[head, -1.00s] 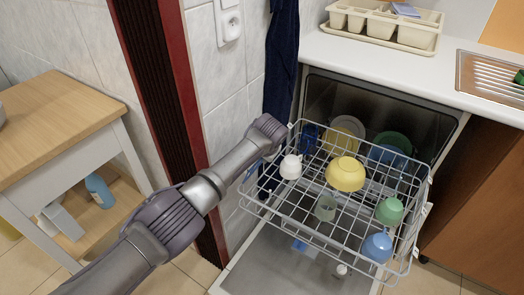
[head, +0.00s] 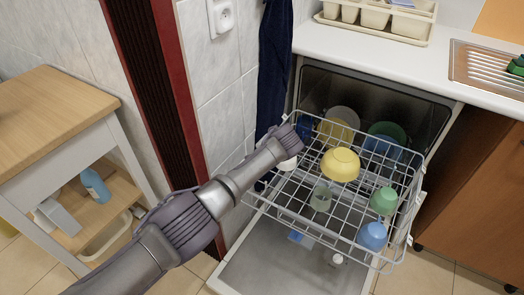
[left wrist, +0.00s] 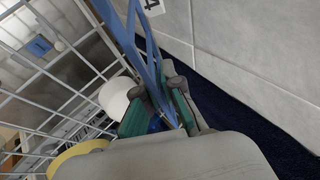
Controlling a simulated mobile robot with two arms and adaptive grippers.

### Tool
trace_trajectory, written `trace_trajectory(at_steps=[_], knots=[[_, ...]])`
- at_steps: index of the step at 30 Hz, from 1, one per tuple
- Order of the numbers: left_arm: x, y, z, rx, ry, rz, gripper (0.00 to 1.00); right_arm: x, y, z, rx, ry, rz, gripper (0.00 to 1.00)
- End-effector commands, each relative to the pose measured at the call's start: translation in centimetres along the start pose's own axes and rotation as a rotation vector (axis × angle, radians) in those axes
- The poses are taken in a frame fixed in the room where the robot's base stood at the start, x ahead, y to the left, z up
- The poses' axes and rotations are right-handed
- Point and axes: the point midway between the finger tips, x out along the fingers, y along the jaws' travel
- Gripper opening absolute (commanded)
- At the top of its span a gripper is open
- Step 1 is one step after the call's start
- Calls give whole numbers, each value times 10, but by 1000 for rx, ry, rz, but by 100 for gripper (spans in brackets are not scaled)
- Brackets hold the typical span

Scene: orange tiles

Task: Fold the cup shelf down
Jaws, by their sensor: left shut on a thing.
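The cup shelf is a blue wire frame (left wrist: 148,62) at the side of the upper dish rack (left wrist: 62,62), next to the tiled wall, in the left wrist view. My left gripper (left wrist: 163,112) is shut on a blue bar of it between its green finger pads. In the head view the gripper end of my left arm (head: 291,138) is over the left part of the upper rack (head: 345,238); the fingers and most of the shelf are hidden behind it. My right gripper is not in view.
A white cup (head: 288,164), partly hidden, is beside my gripper. A yellow bowl (head: 341,164), green cup (head: 384,201) and blue cup (head: 372,236) are in the rack. A dark blue towel (head: 273,75) hangs behind. The counter (head: 395,58) lies above the dishwasher.

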Motion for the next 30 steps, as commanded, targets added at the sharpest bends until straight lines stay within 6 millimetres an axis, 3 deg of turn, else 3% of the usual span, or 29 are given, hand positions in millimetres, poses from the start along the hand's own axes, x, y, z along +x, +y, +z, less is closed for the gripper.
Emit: trace_trajectory(at_steps=[2, 3, 7, 20, 26, 30], knots=[[0, 0, 0, 0, -1, 1, 0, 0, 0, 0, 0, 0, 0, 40], [0, 0, 0, 0, -1, 2, 12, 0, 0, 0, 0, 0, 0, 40], [0, 0, 0, 0, -1, 1, 31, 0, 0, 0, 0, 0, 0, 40], [-7, 1, -1, 0, 2, 3, 31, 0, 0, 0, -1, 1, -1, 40], [-32, 1, 0, 0, 4, 3, 31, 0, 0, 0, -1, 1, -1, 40], [-63, 1, 0, -1, 4, 4, 31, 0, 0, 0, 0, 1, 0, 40]])
